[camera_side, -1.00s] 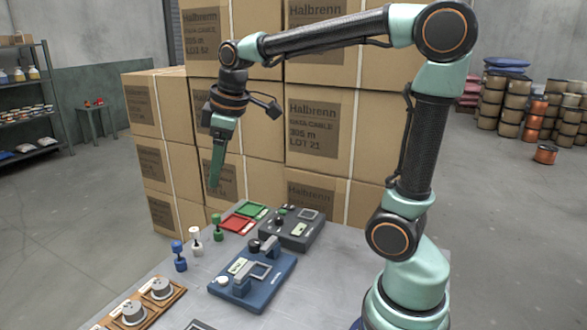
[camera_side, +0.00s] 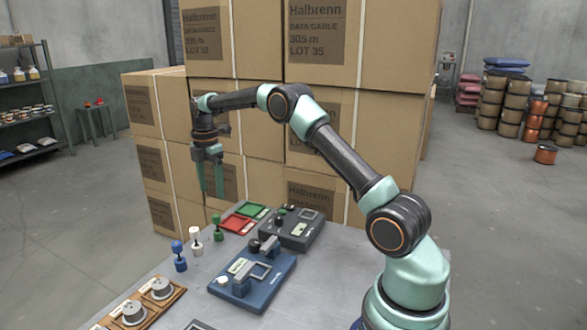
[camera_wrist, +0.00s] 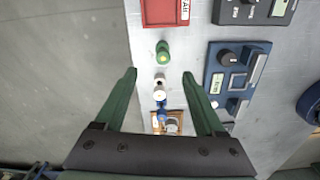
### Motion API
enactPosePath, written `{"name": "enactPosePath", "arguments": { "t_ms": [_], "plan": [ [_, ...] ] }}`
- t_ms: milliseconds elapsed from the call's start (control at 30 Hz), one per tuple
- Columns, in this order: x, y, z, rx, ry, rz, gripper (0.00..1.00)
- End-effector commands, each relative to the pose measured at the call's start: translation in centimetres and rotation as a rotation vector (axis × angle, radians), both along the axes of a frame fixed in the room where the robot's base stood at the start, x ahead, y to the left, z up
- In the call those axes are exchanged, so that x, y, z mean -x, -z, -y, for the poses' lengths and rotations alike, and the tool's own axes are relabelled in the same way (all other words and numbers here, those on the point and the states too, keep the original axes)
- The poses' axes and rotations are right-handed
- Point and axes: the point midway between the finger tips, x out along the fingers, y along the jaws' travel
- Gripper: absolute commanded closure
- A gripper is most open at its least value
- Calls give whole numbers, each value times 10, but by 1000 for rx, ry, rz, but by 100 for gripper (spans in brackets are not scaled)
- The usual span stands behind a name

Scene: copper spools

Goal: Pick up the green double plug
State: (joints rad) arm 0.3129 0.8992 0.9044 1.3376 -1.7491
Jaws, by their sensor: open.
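The green double plug (camera_side: 216,228) stands upright on the table near its left edge, at the far end of a row with a white plug (camera_side: 196,240) and a blue plug (camera_side: 179,256). In the wrist view the green plug (camera_wrist: 162,50) lies ahead of the fingertips, with the white plug (camera_wrist: 160,88) and blue plug (camera_wrist: 161,110) between the fingers in the picture. My gripper (camera_side: 211,195) points down and is open and empty. In the side view it hangs above the green plug, apart from it. It also shows in the wrist view (camera_wrist: 160,73).
A red tray (camera_side: 237,224) and a green tray (camera_side: 251,210) lie behind the plugs. A blue device (camera_side: 262,293) and a grey device (camera_side: 291,235) stand to the right. Stacked boxes (camera_side: 305,130) rise behind the table.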

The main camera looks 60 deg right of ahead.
Motion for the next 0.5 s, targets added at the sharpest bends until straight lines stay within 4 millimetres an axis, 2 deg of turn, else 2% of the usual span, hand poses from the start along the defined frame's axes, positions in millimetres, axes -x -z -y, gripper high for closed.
{"name": "enactPosePath", "arguments": {
  "t_ms": [300, 500],
  "plan": [
    [1, 50, 0, -2, -3, -4, 28],
    [1, 67, 0, 0, -2, -2, 28]
  ]
}}
